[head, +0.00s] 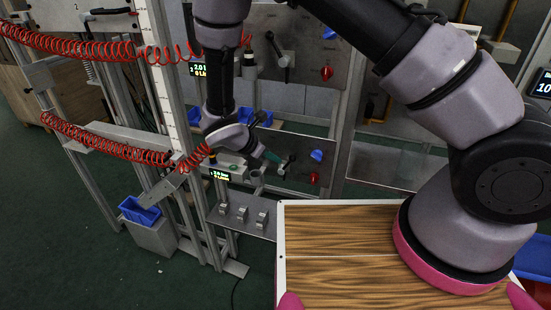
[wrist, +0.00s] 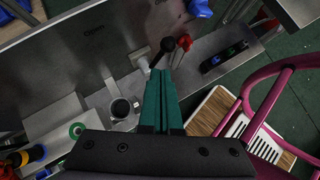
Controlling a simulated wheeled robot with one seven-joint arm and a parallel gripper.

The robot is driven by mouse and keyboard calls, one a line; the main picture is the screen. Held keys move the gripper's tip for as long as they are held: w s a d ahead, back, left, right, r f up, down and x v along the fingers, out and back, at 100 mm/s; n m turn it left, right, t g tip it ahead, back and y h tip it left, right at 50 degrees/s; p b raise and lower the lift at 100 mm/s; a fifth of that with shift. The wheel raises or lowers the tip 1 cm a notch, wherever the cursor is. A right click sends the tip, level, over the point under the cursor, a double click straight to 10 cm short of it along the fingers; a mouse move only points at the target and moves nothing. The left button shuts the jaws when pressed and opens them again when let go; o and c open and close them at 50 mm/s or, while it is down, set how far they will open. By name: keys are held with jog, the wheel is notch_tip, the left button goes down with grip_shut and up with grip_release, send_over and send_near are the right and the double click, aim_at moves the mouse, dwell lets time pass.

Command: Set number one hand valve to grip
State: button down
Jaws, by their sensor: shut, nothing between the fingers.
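My gripper (head: 270,157) is shut and empty, its teal fingers together. In the head view it reaches the lower grey panel, close beside a hand valve (head: 287,164) with a dark lever. The wrist view shows the teal fingertips (wrist: 160,73) at the valve's dark lever (wrist: 183,45); whether they touch it cannot be told. Part of the valve is hidden behind the fingers. Another hand valve (head: 285,60) with a dark handle is on the upper panel.
Red coiled hoses (head: 105,140) hang at left. A wood-topped board (head: 340,225) lies in front, under my arm.

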jog(key=s+a+r, duration=0.2)
jog(key=s+r, duration=0.4)
jog(key=r, duration=0.2)
jog(key=shift+s+a+r, duration=0.15)
jog(key=shift+a+r, duration=0.05)
